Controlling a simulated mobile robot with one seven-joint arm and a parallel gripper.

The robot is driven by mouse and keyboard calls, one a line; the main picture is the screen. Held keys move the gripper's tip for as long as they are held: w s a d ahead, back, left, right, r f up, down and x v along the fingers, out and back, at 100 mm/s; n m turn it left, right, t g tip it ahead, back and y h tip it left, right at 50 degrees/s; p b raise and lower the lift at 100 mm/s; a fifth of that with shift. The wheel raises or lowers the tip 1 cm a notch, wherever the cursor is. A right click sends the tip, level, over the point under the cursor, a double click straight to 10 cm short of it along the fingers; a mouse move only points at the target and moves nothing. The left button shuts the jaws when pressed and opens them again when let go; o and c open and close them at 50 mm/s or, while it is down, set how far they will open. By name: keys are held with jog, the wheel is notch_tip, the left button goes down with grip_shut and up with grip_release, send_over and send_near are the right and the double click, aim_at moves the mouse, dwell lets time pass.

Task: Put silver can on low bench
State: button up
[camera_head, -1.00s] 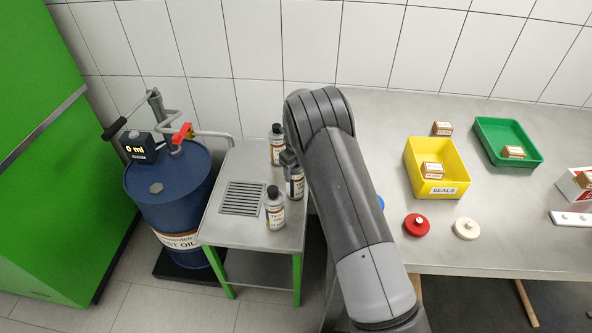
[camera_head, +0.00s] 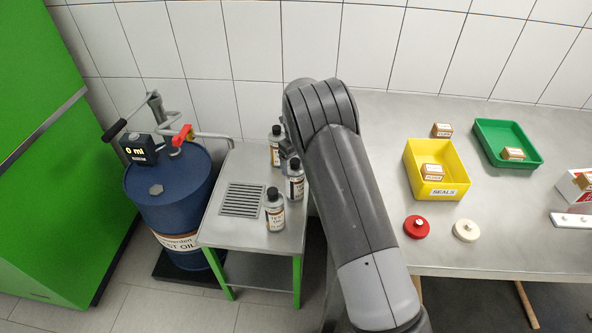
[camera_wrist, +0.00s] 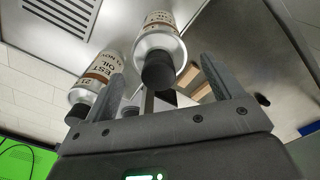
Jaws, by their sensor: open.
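Three silver cans with black caps and brown-and-white labels stand upright on the low bench (camera_head: 242,167), which has a steel top and green legs. They are the back can (camera_head: 275,148), the middle can (camera_head: 295,186) and the front can (camera_head: 275,215). My gripper (camera_wrist: 165,70) is open and empty. In the wrist view, one can (camera_wrist: 157,32) has its cap pointing between the fingers, and another can (camera_wrist: 98,72) lies outside the left finger. In the head view, my gripper is mostly hidden behind my arm, close to the middle can.
A slatted drain grate (camera_head: 242,200) is set in the low bench. A blue oil drum (camera_head: 165,205) with a pump stands left of it. The larger bench (camera_head: 385,125) on the right holds a yellow bin (camera_head: 419,152), a green tray (camera_head: 482,122) and red and white knobs.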

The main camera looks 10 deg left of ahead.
notch_tip(320, 180, up, 6)
jog(key=shift+r, duration=0.25)
jog(key=shift+d+r, duration=0.1)
jog(key=shift+r, duration=0.25)
jog(key=s+d+r+n+t+y, duration=0.1)
jog(key=s+d+r+n, duration=0.6)
jog(key=r, duration=0.4)
jog(key=s+d+r+n+t, duration=0.1)
jog(key=s+d+r+n, duration=0.4)
jog(key=s+d+r, duration=0.5)
jog(key=s+d+r+n+t, duration=0.1)
jog(key=s+d+n, duration=0.2)
jog(key=s+n, duration=0.4)
jog(key=s+d+r+n+t+h, duration=0.1)
jog(key=s+n, duration=0.6)
jog(key=s, duration=0.8)
jog(key=shift+s+d+r+t, duration=0.45)
jog(key=shift+d+t, duration=0.35)
jog(key=shift+d, duration=0.2)
